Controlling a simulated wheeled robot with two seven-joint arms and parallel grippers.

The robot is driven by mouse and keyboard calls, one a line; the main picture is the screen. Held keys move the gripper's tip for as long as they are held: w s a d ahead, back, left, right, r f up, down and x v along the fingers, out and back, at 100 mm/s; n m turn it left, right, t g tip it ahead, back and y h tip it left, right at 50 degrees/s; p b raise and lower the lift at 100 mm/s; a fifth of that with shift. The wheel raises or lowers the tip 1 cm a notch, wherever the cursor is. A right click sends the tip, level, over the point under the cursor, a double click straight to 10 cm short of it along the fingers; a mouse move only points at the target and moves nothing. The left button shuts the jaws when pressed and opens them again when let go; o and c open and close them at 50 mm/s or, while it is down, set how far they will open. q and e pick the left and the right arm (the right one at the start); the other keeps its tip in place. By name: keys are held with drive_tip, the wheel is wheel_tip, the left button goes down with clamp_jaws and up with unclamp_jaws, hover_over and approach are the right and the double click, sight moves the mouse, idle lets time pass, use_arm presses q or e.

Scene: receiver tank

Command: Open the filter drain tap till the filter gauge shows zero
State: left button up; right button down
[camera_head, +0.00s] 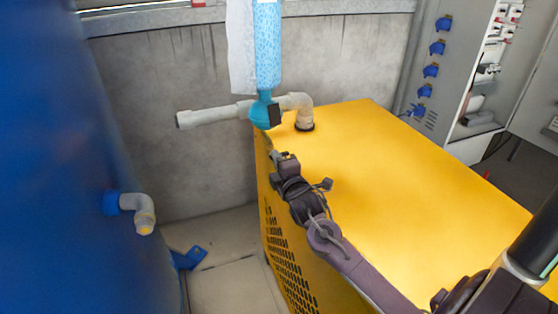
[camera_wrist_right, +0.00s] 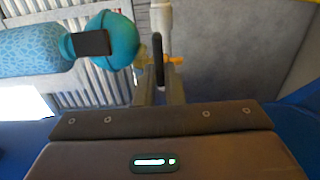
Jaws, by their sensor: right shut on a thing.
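The filter has a light blue patterned body (camera_head: 267,40) and a teal lower part (camera_head: 261,110); the teal part also shows in the right wrist view (camera_wrist_right: 122,42). A black block (camera_head: 274,114) sits on its side, perhaps the gauge seen from the side or back; no reading is visible. My right gripper (camera_head: 274,153) is just below the filter, over the yellow cabinet's edge. In the right wrist view its fingers (camera_wrist_right: 160,82) are shut on a dark lever (camera_wrist_right: 158,60), with a brass-coloured tap part (camera_wrist_right: 176,60) beside it. My left gripper is out of view.
The yellow cabinet (camera_head: 400,190) fills the middle and right. A grey pipe (camera_head: 215,115) with an elbow (camera_head: 297,103) runs by the filter. A blue tank (camera_head: 50,180) with an outlet elbow (camera_head: 144,213) stands left. Floor shows between tank and cabinet.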

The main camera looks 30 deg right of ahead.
drive_tip(key=shift+a+f, duration=0.1)
drive_tip(key=shift+f, duration=0.05)
drive_tip(key=c, duration=1.8)
unclamp_jaws()
drive_tip(key=shift+o, duration=1.4)
drive_tip(key=shift+s+r, duration=0.15)
drive_tip(key=shift+r, duration=0.05)
drive_tip(key=p+v, duration=0.3)
drive_tip(key=v, duration=0.5)
